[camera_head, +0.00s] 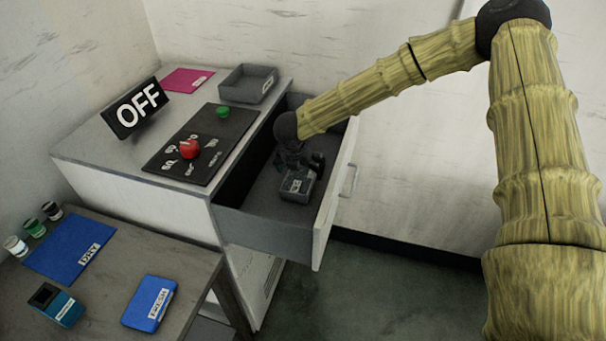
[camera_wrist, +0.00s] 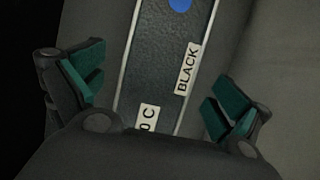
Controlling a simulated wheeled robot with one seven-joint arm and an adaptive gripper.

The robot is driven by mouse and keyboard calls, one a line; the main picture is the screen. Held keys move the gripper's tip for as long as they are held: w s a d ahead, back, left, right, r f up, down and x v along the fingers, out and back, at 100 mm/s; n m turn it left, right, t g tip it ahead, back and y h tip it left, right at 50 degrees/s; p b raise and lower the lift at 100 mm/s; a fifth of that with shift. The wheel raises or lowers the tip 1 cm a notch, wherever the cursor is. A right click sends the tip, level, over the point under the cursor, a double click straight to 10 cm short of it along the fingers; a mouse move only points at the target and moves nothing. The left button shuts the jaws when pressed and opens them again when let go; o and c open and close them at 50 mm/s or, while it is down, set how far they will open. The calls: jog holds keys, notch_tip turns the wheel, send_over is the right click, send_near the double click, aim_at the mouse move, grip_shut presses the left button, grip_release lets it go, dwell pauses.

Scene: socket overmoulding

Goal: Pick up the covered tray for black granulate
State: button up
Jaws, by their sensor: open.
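The covered tray for black granulate (camera_head: 297,186) is a small dark grey box in the open drawer. In the wrist view its dark lid (camera_wrist: 160,85) carries a white "BLACK" label, part of a second label ending in "0 C", and a blue dot at the top edge. My gripper (camera_wrist: 157,98) is open, with one green-padded finger on each side of the tray. In the head view my gripper (camera_head: 305,165) is inside the drawer at the tray, partly hidden by my arm. I cannot tell whether the fingers touch the tray.
The open drawer (camera_head: 262,222) has walls close around my gripper. On the cabinet stand an open grey tray (camera_head: 249,84), a control panel with a red knob (camera_head: 189,148), a green button (camera_head: 223,111) and an OFF sign (camera_head: 135,107).

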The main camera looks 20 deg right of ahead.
aim_at(302, 171)
jog(key=shift+p+x, duration=0.45)
jog(key=shift+x, duration=1.35)
jog(key=shift+r, duration=0.1)
jog(key=c, duration=1.5)
jog(key=shift+o, duration=0.2)
jog(key=shift+w, duration=0.1)
